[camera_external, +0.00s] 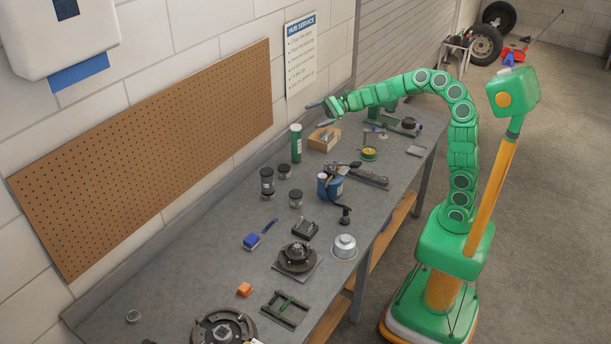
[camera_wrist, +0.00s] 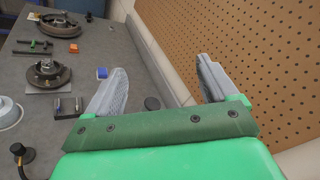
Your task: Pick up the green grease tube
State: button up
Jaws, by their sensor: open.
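The green grease tube (camera_external: 296,146) stands upright on the workbench near the wall, with a pale top. My gripper (camera_external: 314,114) is above the bench at the end of my outstretched arm, a little above and to the right of the tube in the external view. It appears apart from the tube. In the wrist view, my gripper (camera_wrist: 162,82) has its two grey fingers spread wide with nothing between them. The tube does not show in the wrist view.
Dark-lidded jars (camera_external: 267,183) stand left of the tube. A cardboard box (camera_external: 323,138) is close on its right, and a blue can (camera_external: 330,187) stands nearer the front. The pegboard (camera_external: 150,150) wall runs behind the workbench (camera_external: 195,258).

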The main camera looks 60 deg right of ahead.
jog(key=w+d+f+m+t+h, duration=0.3)
jog(key=w+d+f+m+t, duration=0.1)
jog(key=w+d+f+m, duration=0.35)
jog(key=w+d+f+m+t+h, duration=0.25)
jog(key=w+d+f+m, duration=0.3)
jog(key=w+d, duration=0.4)
send_near(292, 133)
jog(key=w+f, duration=0.2)
jog(key=w, duration=0.1)
jog(key=shift+t, duration=0.35)
jog(key=x, duration=0.6)
jog(key=shift+w, duration=0.3)
jog(key=shift+w+a, duration=0.3)
jog(key=shift+w, duration=0.2)
grip_shut()
